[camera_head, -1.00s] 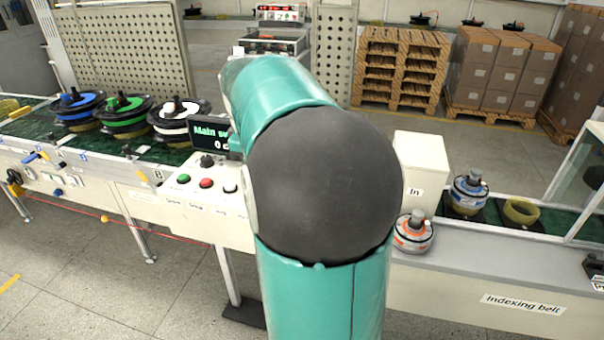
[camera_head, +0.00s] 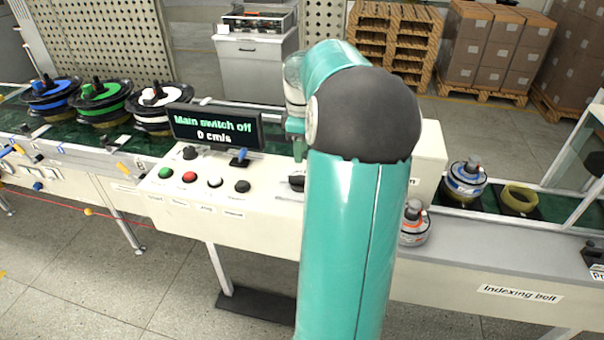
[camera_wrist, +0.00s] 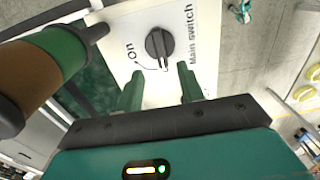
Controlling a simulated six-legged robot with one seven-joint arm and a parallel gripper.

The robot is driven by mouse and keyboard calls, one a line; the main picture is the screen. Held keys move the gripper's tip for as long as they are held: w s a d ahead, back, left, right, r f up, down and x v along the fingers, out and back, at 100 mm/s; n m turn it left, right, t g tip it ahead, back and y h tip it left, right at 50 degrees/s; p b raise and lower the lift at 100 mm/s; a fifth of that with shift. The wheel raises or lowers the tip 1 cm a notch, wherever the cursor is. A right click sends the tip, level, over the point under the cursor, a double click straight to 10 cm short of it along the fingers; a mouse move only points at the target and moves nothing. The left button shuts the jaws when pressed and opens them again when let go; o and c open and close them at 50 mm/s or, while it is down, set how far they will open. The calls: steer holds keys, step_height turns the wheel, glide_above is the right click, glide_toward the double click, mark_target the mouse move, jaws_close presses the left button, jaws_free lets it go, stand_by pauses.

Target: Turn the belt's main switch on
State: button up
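The main switch (camera_wrist: 158,45) is a black rotary knob on a white panel in the wrist view, with "On" printed to its left and "Main switch" to its right. My gripper (camera_wrist: 160,88) is open and empty, its two green fingers pointing toward the knob from below it in the picture, apart from it. In the head view a dark knob (camera_head: 297,182) on the control panel is partly covered by my arm; I cannot tell if it is the same switch. My gripper is mostly hidden there.
The control panel (camera_head: 255,202) carries green (camera_head: 166,174), red (camera_head: 190,177), white and black buttons and a blue-topped lever (camera_head: 240,157). Black-rimmed hubs stand on the belt at left. An orange-banded motor (camera_head: 414,224) stands right of my arm. A brown-green cylinder (camera_wrist: 45,65) flanks the wrist view.

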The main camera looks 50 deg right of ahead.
mark_target(301, 176)
step_height(301, 176, down, 10)
steer(key=shift+r, duration=0.2)
jaws_close()
